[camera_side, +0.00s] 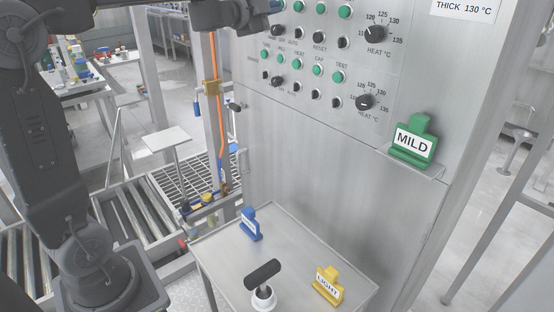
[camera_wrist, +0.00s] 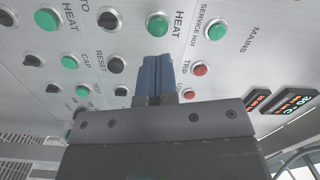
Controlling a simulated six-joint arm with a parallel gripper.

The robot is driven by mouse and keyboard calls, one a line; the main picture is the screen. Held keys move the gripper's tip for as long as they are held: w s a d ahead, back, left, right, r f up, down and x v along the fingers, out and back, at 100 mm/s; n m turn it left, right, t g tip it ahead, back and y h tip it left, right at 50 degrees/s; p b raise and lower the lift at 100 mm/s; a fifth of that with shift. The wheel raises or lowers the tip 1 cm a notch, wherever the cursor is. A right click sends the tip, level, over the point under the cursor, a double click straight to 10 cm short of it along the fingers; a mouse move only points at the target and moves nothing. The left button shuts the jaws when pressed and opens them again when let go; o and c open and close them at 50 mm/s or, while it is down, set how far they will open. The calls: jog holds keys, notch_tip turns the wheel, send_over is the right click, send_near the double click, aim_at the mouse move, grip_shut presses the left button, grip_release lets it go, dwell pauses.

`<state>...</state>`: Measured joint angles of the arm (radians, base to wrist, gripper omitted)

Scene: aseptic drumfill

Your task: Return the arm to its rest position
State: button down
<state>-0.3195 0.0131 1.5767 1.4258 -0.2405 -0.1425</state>
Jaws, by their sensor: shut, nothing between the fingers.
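My gripper (camera_wrist: 155,62) shows in the wrist view with its blue fingers together and nothing between them. It points at the control panel (camera_wrist: 110,25), with the fingertips just below the green HEAT button (camera_wrist: 158,25) in the picture. I cannot tell whether the fingertips touch the panel. In the side view my arm runs up the left side and across the top edge, and the gripper's fingers cannot be made out there.
A green MILD block (camera_side: 412,145) sits on a small ledge on the cabinet. The steel table (camera_side: 225,250) below holds a blue block (camera_side: 250,224), a yellow LIGHT block (camera_side: 328,285) and a black-handled tool (camera_side: 262,275). Roller conveyors (camera_side: 135,225) lie left.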

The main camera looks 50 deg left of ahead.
jog(key=s+d+f+n+g, duration=0.4)
jog(key=s+f, duration=0.3)
jog(key=s, duration=0.3)
jog(key=s+d+f+n+g+h, duration=0.1)
jog(key=s+d+f+n+g, duration=0.3)
jog(key=s+d+f, duration=0.3)
jog(key=s+d+f+n+g, duration=0.4)
jog(key=s+f, duration=0.4)
jog(key=s, duration=0.5)
jog(key=shift+s+d+f+n+g+h, duration=0.2)
jog(key=shift+s+d+n+g+h, duration=0.1)
jog(key=shift+d+n, duration=0.6)
